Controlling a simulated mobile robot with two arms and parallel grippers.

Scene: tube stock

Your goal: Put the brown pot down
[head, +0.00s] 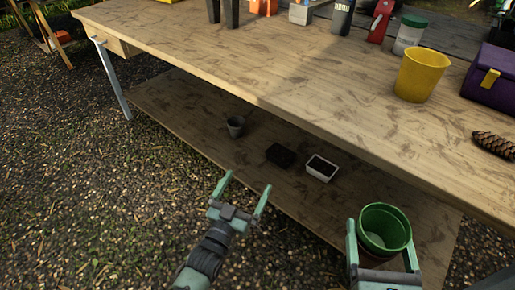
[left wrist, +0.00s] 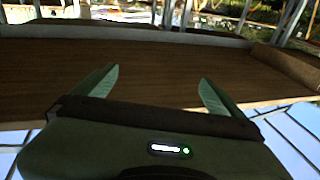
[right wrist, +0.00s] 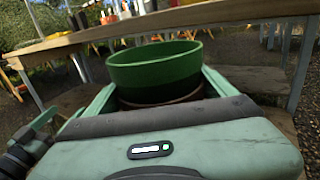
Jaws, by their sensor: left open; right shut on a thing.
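My right gripper (head: 381,250) is at the lower right of the head view, in front of the bench. It is shut on a brown pot (head: 372,252), mostly hidden by a green pot (head: 385,222) nested in its top. In the right wrist view the brown pot's rim (right wrist: 160,101) shows between the fingers, below the green pot's wall (right wrist: 155,72). The stack looks about upright and is held off any surface as far as I can see. My left gripper (head: 244,190) is open and empty, in front of the lower shelf's edge.
The wooden bench top (head: 260,60) has much clear room.

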